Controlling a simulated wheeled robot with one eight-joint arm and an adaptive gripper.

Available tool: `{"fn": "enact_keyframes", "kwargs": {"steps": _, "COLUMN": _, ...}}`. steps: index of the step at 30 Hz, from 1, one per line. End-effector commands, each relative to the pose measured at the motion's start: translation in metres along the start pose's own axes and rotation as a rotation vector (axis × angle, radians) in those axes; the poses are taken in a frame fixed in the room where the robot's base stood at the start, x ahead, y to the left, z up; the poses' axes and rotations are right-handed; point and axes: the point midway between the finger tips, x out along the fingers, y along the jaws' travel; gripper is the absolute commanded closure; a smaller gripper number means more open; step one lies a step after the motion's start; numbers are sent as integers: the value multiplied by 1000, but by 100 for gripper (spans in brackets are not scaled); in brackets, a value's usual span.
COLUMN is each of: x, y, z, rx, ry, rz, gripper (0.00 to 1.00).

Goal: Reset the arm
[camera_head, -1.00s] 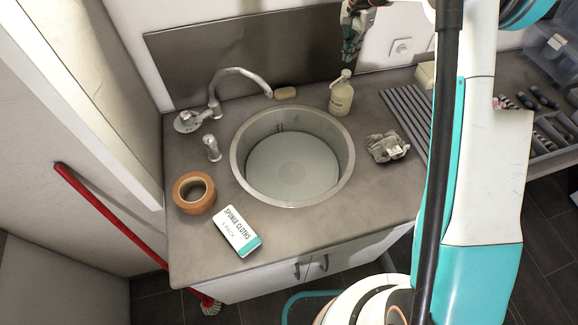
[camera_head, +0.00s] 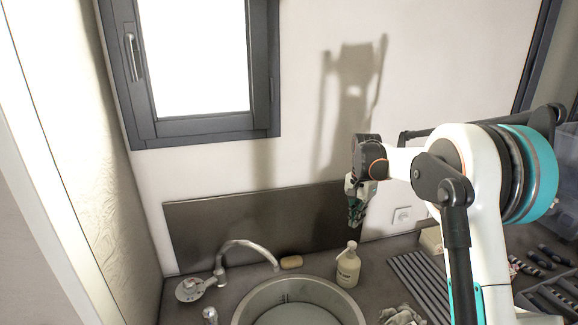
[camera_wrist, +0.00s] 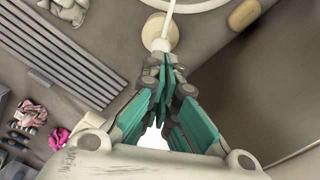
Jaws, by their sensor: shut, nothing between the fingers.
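My gripper (camera_head: 356,217) hangs at the end of my raised, folded white and teal arm, in front of the wall above the back of the sink counter. It points down and is empty. In the wrist view its green-padded fingers (camera_wrist: 163,75) meet at the tips, so it is shut. A soap bottle (camera_head: 348,266) stands on the counter below it; the bottle (camera_wrist: 158,38) shows just beyond the fingertips in the wrist view. The gap between fingers and bottle is hard to judge, but nothing is held.
A round sink (camera_head: 245,308) and a tap (camera_head: 220,272) are on the counter. A soap bar (camera_head: 291,262) lies by the backsplash (camera_head: 215,225). A grey drain rack (camera_head: 418,280) lies to the right. A window (camera_head: 200,128) is at upper left. The wall around the gripper is clear.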

Motion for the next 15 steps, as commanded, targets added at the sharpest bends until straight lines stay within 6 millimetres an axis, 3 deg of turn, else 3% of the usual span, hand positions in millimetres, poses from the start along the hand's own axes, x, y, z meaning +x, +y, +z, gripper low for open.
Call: {"fn": "enact_keyframes", "kwargs": {"steps": 15, "x": -57, "y": 63, "z": 72, "rx": -207, "ry": 127, "rz": -100, "gripper": 100}}
